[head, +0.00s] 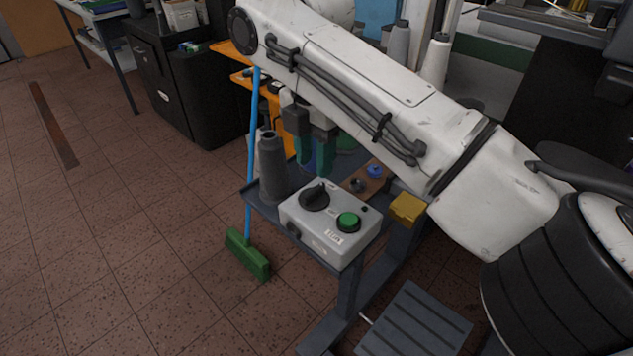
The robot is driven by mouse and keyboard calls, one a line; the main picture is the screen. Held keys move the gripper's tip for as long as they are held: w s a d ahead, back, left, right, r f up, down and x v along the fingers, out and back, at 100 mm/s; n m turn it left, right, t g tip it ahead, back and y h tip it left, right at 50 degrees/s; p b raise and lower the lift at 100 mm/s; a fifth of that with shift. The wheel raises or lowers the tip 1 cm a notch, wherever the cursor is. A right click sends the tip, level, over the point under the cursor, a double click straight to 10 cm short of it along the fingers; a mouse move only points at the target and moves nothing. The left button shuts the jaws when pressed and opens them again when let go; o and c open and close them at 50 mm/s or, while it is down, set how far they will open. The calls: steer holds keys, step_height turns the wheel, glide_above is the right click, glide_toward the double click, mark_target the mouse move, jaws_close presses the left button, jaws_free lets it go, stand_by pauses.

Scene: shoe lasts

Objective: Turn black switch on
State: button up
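The black switch (315,196) is a round rotary knob with a raised grip bar. It sits on the top left of a light grey control box (330,254). A green push button (348,221) is on the same box, to the right and nearer the front. My gripper (314,160) points down just behind the box, with its dark green fingertips near the box's back edge and apart from the knob. Its two fingers show a gap between them, and nothing is seen held. My arm hides part of the space behind it.
A dark grey thread cone (273,172) stands just left of the box on the same small stand. A blue knob (375,171) and a yellow block (407,208) are to the right. A green broom (247,254) stands left of the stand. The floor at left is mostly clear.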

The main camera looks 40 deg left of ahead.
mark_target(314, 189)
step_height(314, 189, down, 7)
steer(key=shift+r, duration=0.15)
steer(key=shift+c, duration=0.4)
jaws_close()
